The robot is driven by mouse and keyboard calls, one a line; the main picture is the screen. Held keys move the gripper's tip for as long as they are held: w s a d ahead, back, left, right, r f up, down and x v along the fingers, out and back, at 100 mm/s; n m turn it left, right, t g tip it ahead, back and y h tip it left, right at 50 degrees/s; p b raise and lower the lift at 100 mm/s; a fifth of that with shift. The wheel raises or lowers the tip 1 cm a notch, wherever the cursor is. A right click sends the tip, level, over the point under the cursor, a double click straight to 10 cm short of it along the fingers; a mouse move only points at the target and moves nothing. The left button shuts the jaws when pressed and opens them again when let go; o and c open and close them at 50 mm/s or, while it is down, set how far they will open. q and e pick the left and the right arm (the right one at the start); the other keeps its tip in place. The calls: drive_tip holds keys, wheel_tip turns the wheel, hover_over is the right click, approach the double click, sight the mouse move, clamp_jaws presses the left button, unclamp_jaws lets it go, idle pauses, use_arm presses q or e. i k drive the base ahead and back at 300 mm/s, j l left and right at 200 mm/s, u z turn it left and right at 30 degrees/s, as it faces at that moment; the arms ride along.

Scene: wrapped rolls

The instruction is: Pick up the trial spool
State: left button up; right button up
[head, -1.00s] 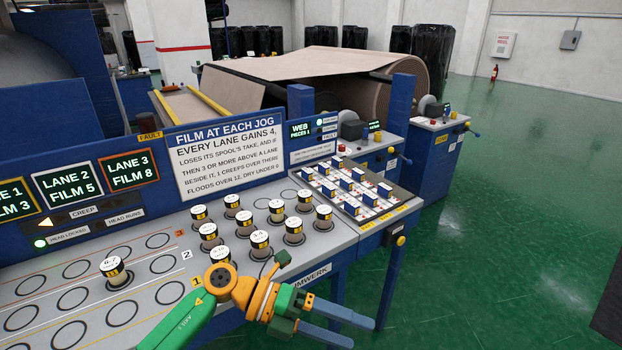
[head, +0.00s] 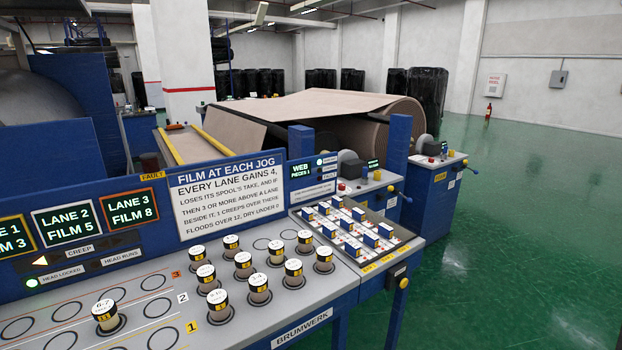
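Several small white-topped spools stand upright in a group on the grey deck, among them a front spool (head: 218,303) and a right-hand spool (head: 324,259). One spool (head: 106,315) stands apart at the left, on a ring in the lane area; its top and yellow label carry small print. I cannot read any marking that says which is the trial spool. Neither of my grippers is in view.
The grey deck (head: 165,336) has empty rings at left and a few behind the group. A tray (head: 352,247) of blue-and-white pieces lies at right. The lane screens (head: 128,210) and rule sign (head: 229,195) stand behind. Green floor is open at right.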

sight(104, 312)
drive_tip(key=u, duration=1.3)
drive_tip(key=i+l, duration=0.1)
drive_tip(key=i, duration=0.25)
drive_tip(key=i+l+z, duration=0.1)
drive_tip(key=i, duration=0.3)
